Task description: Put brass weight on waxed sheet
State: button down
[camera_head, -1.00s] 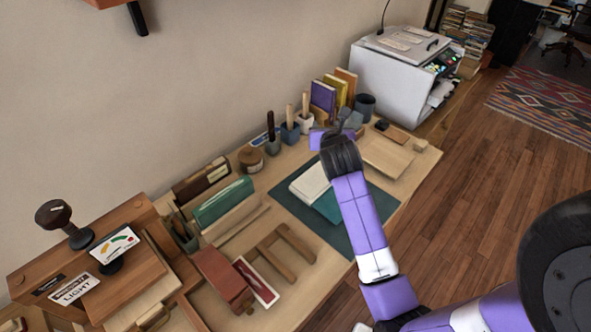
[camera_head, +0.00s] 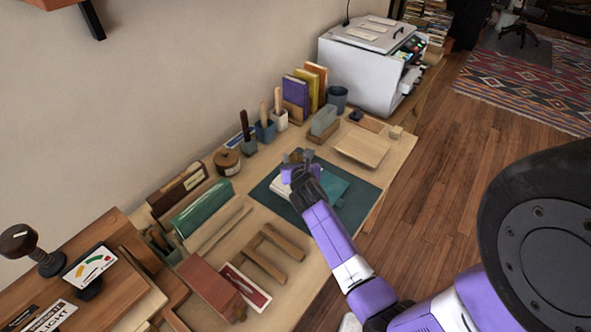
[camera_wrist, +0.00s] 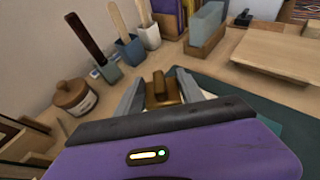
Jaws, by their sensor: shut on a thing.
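My gripper (camera_head: 299,158) is over the dark green mat (camera_head: 262,190) on the workbench, at the pale sheet. In the wrist view its two grey fingers (camera_wrist: 160,92) are shut on a brass-coloured block with a raised knob, the brass weight (camera_wrist: 161,90). The pale sheet (camera_head: 281,187), which looks like the waxed sheet, lies on the mat beside a teal cover (camera_head: 338,187), partly hidden by my gripper and wrist. I cannot tell whether the weight touches the sheet.
Behind the mat stand a brown lidded jar (camera_head: 227,162), handled tools in small pots (camera_head: 265,131), upright books (camera_head: 297,91) and a grey-green block in a wooden holder (camera_head: 323,121). A wooden board (camera_head: 362,148) lies to the right. A wooden frame (camera_head: 272,254) lies in front.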

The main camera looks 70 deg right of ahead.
jog(key=shift+f+b, duration=0.65)
jog(key=shift+f, duration=1.5)
jog(key=shift+f, duration=0.1)
jog(key=c, duration=0.7)
grip_release()
